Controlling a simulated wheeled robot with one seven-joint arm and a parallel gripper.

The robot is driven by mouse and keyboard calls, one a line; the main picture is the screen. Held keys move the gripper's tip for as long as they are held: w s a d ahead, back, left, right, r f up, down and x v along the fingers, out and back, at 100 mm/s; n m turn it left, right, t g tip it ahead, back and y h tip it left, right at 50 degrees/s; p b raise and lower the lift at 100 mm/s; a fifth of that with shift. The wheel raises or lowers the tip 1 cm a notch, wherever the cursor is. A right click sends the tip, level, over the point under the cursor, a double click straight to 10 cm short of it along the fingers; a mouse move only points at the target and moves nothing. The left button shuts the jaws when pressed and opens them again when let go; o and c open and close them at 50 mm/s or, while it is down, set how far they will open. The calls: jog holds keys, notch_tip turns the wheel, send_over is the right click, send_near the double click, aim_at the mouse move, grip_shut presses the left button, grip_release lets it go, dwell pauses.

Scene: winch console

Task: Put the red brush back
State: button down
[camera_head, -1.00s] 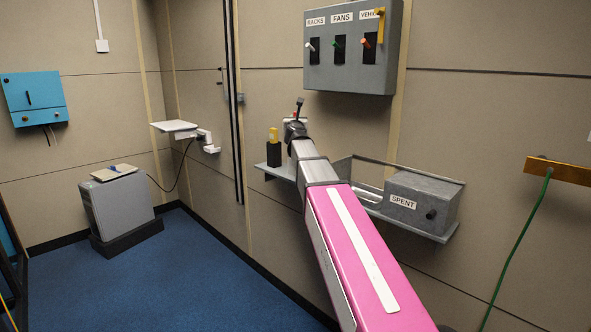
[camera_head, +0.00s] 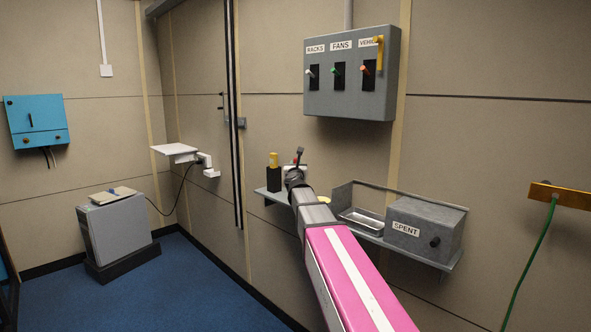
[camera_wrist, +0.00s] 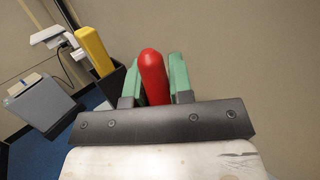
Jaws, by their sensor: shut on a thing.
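My gripper (camera_wrist: 152,82), with green fingers, is shut on the red brush (camera_wrist: 152,70). The brush's rounded red end stands up between the fingers; its lower part is hidden behind the dark gripper bar. In the head view my gripper (camera_head: 298,157) is small, just right of a black holder (camera_head: 273,180) on the wall shelf. A yellow-handled item (camera_head: 273,159) stands in that holder. In the wrist view the yellow item (camera_wrist: 94,50) and black holder (camera_wrist: 108,92) are left of the brush, apart from it.
The grey shelf (camera_head: 450,262) also carries a metal tray (camera_head: 362,222) and a grey box marked SPENT (camera_head: 422,230). A switch box (camera_head: 352,72) hangs above. A small white wall ledge (camera_head: 174,149) is to the left. A green cable (camera_head: 530,262) hangs at right.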

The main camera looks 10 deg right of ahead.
jog(key=shift+f, duration=0.35)
jog(key=c, duration=1)
grip_release()
jog(key=shift+f, duration=0.1)
